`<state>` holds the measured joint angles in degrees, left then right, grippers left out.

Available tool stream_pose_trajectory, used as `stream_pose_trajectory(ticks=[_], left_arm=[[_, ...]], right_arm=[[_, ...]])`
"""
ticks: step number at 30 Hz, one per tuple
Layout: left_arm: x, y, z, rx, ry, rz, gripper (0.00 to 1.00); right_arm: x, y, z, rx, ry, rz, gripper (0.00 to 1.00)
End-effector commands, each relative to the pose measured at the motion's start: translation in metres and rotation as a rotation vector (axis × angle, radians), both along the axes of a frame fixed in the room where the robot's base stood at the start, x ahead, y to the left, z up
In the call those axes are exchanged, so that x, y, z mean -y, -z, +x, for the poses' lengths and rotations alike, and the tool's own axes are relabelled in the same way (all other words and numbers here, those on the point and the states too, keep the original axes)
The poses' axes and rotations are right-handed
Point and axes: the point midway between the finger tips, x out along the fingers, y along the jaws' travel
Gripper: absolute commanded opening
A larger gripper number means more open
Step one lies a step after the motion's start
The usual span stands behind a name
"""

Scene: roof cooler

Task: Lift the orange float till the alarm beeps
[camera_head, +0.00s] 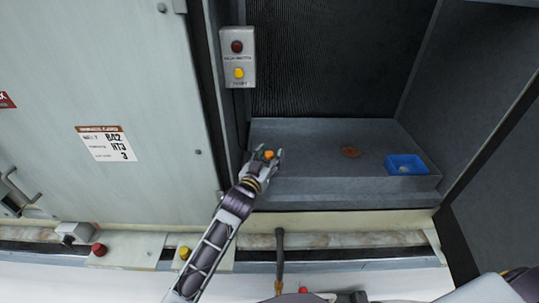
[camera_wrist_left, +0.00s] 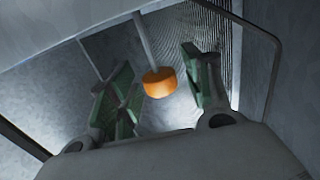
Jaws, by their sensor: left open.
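The orange float (camera_wrist_left: 160,83) is a short orange cylinder on a thin grey rod. In the left wrist view it sits between the two green-padded fingers of my left gripper (camera_wrist_left: 158,88), with a gap on each side. The gripper is open. In the head view the float (camera_head: 268,155) shows as a small orange spot at the fingertips of my left gripper (camera_head: 265,155), at the left end of the grey basin. A grey alarm box (camera_head: 238,70) with a dark red lamp and a yellow lamp or button hangs on the wall above. My right gripper does not show.
A blue tray (camera_head: 405,158) stands at the right of the grey basin (camera_head: 325,139). A rusty brown patch (camera_head: 350,152) lies near the middle. A pale door panel (camera_head: 100,100) fills the left, and a dark side wall (camera_head: 500,150) bounds the right.

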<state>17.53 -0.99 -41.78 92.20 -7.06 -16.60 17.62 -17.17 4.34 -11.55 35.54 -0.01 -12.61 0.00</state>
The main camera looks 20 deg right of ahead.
Motion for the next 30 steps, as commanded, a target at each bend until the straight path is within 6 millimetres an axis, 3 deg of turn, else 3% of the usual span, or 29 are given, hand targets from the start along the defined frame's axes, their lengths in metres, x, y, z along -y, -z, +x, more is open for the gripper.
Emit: stream_pose_trajectory(ticks=[14, 25, 30], left_arm=[[0.0029, -0.0001, 0.0037, 0.0, 0.0, 0.0, 0.49], [0.0029, 0.0, 0.0036, 0.0, 0.0, 0.0, 0.01], [0.0029, -0.0001, 0.0036, 0.0, 0.0, 0.0, 0.0]], right_arm=[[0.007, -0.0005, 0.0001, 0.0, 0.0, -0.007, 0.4], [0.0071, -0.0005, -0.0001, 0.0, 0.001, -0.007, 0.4], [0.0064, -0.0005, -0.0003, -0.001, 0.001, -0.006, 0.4]])
